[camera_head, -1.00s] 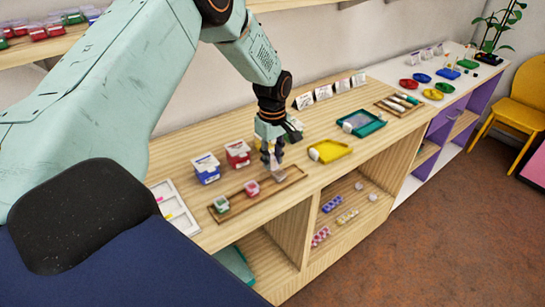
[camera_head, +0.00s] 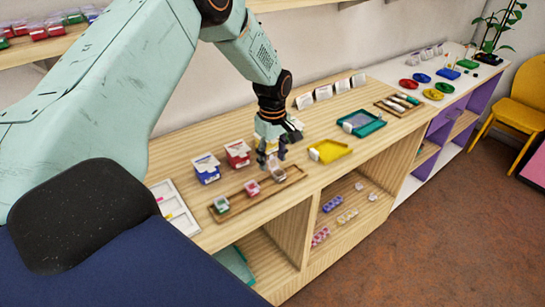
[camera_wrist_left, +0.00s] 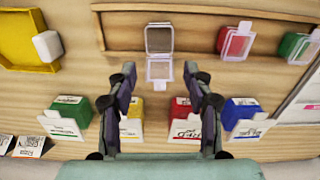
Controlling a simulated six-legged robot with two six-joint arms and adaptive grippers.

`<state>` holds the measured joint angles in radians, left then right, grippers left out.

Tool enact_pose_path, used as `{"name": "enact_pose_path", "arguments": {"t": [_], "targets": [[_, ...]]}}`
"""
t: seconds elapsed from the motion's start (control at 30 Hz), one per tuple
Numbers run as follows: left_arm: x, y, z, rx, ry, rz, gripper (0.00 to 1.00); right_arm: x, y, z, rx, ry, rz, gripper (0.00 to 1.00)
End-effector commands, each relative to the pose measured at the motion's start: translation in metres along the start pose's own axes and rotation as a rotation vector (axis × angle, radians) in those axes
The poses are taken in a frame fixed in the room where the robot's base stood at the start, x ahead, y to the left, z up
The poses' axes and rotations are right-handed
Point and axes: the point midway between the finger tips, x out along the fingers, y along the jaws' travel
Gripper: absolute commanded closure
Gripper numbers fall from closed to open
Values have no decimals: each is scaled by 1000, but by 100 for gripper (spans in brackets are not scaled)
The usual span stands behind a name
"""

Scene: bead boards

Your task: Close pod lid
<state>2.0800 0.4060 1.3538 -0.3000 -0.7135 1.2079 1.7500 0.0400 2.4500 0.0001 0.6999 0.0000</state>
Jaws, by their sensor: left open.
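A clear pod (camera_head: 278,174) stands in the long wooden tray (camera_head: 240,204). In the left wrist view the pod (camera_wrist_left: 159,66) shows as two joined clear squares, its lid standing open. My left gripper (camera_head: 271,160) is open and empty just above and behind it. In the wrist view its two fingers (camera_wrist_left: 160,84) are spread on either side, below the pod in the picture, apart from it. A red pod (camera_head: 252,188) and a green pod (camera_head: 221,205) stand along the same tray. My right gripper is not in view.
A blue box (camera_head: 206,168) and a red box (camera_head: 238,153) stand behind the tray. A yellow tray (camera_head: 331,151) with a white block lies to the right, a teal tray (camera_head: 362,123) farther right. A white sectioned tray (camera_head: 174,209) lies at left.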

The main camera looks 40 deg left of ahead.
Motion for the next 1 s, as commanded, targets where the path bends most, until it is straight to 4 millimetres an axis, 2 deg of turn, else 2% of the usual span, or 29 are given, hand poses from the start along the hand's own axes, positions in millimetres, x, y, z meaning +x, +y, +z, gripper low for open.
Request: {"name": "enact_pose_path", "arguments": {"t": [0.17,0.4,0.6,0.77,1.0], "targets": [[-24,1,0,0,0,5,49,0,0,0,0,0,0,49],[-75,1,0,0,1,5,49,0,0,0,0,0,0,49],[-105,0,0,0,1,3,49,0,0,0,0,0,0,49],[-117,0,0,0,1,1,49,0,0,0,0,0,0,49],[-119,0,0,0,1,1,49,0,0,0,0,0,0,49]]}}
